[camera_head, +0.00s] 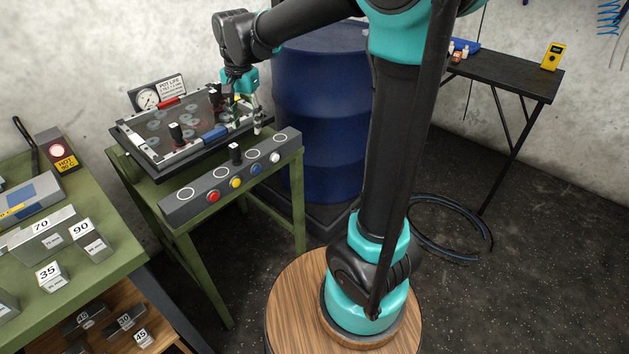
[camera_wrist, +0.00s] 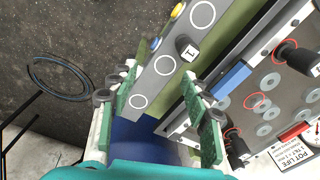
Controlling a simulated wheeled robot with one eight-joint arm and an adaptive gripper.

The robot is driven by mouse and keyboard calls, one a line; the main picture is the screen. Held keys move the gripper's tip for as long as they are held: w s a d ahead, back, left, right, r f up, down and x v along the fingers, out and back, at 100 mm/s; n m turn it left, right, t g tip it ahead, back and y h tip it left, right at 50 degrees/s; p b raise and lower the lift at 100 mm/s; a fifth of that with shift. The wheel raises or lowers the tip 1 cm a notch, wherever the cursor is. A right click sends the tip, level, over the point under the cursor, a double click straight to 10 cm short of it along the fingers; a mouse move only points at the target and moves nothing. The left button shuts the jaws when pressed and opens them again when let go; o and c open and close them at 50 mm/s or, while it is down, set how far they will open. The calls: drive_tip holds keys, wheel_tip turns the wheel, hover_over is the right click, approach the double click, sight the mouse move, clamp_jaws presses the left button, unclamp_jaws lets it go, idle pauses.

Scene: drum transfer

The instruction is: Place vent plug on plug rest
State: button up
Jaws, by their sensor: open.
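A black plug with a white top marked 1 (camera_head: 235,153) stands upright on the grey bar (camera_head: 180,211), among its white ring marks; it also shows in the wrist view (camera_wrist: 186,48). Other black plugs (camera_head: 176,133) stand on the dark drum-top plate (camera_head: 150,158) behind the bar, and one shows in the wrist view (camera_wrist: 286,51). My gripper (camera_head: 252,113) is open and empty, above the plate's right front corner and the bar's right end. Its spread fingers (camera_wrist: 163,92) show bare ring marks between and beyond them.
Coloured buttons (camera_head: 236,183) line the bar's front. A gauge (camera_head: 148,98) and sign stand behind the plate. A blue drum (camera_head: 318,110) stands to the right of the green bench. A green table (camera_head: 110,267) with labelled blocks is at left. A dark side table (camera_head: 510,80) is at right.

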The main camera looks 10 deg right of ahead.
drive_tip(key=s+d+f+n+t, duration=0.3)
drive_tip(key=s+d+f+n, duration=0.3)
drive_tip(key=s+d+f, duration=0.9)
drive_tip(key=s+d, duration=0.2)
drive_tip(key=d, duration=0.1)
drive_tip(key=shift+s+d+f+n+t, duration=0.3)
drive_tip(key=shift+s+d+n, duration=0.05)
drive_tip(key=shift+d+n, duration=0.05)
